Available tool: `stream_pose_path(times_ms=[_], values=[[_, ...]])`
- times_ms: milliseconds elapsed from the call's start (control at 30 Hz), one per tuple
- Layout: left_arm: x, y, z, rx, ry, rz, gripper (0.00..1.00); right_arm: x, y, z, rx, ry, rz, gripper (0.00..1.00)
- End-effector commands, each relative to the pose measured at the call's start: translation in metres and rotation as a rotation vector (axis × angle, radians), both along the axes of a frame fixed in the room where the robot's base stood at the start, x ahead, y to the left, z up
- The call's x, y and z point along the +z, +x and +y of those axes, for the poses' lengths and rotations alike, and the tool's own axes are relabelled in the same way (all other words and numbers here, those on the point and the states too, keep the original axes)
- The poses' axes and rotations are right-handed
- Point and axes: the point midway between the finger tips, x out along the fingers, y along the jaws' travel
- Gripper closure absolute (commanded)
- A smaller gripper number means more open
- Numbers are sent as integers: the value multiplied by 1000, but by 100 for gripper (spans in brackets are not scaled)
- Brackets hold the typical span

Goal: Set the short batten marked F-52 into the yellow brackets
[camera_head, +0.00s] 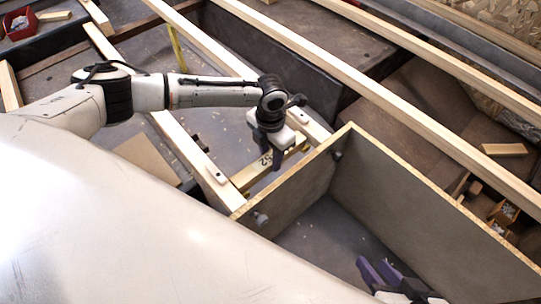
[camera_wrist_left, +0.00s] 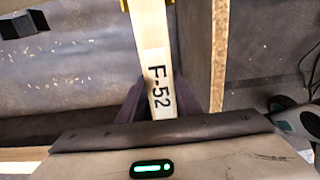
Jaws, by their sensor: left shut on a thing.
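The short batten marked F-52 (camera_wrist_left: 151,50) is pale wood with black lettering. In the head view the batten (camera_head: 247,176) lies slantwise between a long timber and a grey panel, with part of its mark showing. My left gripper (camera_head: 272,157) is shut on it, one purple finger on each side in the left wrist view (camera_wrist_left: 162,105). Yellow bracket pieces (camera_wrist_left: 181,3) show beside the batten's far end at the top of the wrist view. I cannot tell whether the batten is seated there or above them. My right gripper (camera_head: 380,270) appears open and empty at the lower right.
A grey panel (camera_head: 300,186) with a raw wood edge stands close to the right of the batten, joined to another panel (camera_head: 420,205). Long pale timbers (camera_head: 370,90) cross the view. A red bin (camera_head: 20,24) sits far left.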

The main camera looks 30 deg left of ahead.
Motion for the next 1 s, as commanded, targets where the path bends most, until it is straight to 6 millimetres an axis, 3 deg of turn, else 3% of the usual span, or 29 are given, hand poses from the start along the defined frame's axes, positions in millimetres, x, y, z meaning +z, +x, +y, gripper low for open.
stream_pose_path(times_ms=[333, 367, 467, 833, 1000], values=[[0, 1, -1, 0, 0, -1, 96, 2, 0, 0, 0, 0, 1, 69], [0, 1, -1, 0, 0, -1, 64, 2, 0, 0, 0, 0, 1, 69], [0, 1, 0, 0, 0, -1, 47, 2, 0, 0, 0, 0, 1, 69], [-1, 1, 0, 0, 0, 0, 47, 2, 1, -1, -6, 0, -7, 69], [31, 1, 0, 0, -1, -3, 47, 8, -4, -8, -48, 8, -23, 69]])
